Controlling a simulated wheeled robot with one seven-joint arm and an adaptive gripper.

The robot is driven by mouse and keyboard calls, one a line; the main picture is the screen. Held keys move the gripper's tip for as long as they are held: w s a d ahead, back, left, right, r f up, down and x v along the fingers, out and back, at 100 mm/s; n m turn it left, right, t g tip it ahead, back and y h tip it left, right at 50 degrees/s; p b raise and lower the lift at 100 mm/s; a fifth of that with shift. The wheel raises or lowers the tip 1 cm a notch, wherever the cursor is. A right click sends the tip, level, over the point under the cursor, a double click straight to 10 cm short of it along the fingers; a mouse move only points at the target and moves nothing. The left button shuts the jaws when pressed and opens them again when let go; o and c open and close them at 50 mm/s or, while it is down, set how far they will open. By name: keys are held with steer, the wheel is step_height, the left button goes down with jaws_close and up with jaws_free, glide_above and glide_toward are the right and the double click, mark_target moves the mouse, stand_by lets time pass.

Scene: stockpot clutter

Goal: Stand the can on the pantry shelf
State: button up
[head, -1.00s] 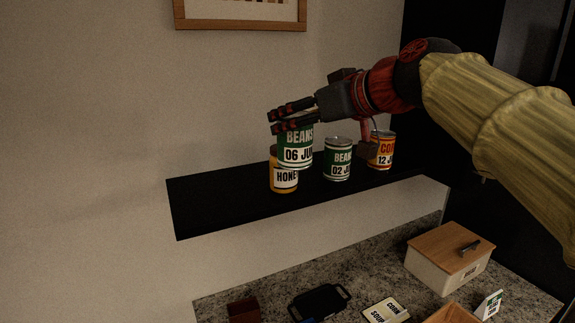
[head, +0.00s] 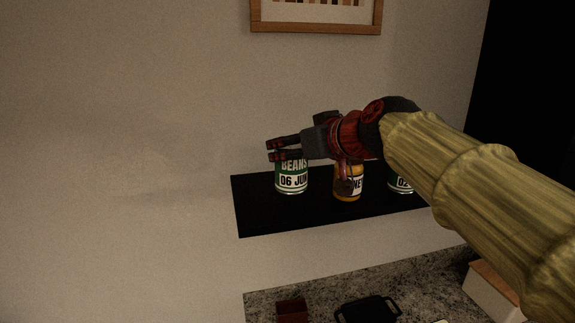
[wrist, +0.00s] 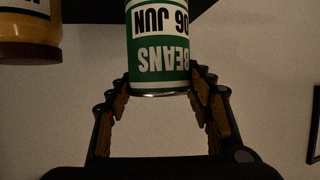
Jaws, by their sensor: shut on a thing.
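A green and white beans can (head: 291,180), labelled 06 JUN, is upright at the left part of the black pantry shelf (head: 262,218). My gripper (head: 271,150) is shut on its upper end from the right. In the wrist view the can (wrist: 158,45) sits between the two fingers (wrist: 160,98), its label upside down in the picture. The can's base appears at or just above the shelf top; I cannot tell whether it touches.
A honey jar (head: 348,189) stands just right of the can, partly behind my gripper. Another green can (head: 400,185) is farther right, partly hidden by my arm. The shelf's left end is clear. A counter (head: 330,284) with a black tray (head: 368,311) lies below.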

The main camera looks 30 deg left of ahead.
mark_target(287, 165)
steer(key=shift+a+f, duration=0.25)
steer(key=shift+a, duration=0.05)
steer(key=f, duration=0.3)
steer(key=shift+a, duration=0.3)
steer(key=shift+f, duration=0.35)
steer(key=shift+f, duration=0.1)
steer(key=o, duration=1.5)
steer(key=shift+f, duration=0.1)
steer(key=shift+o, duration=0.4)
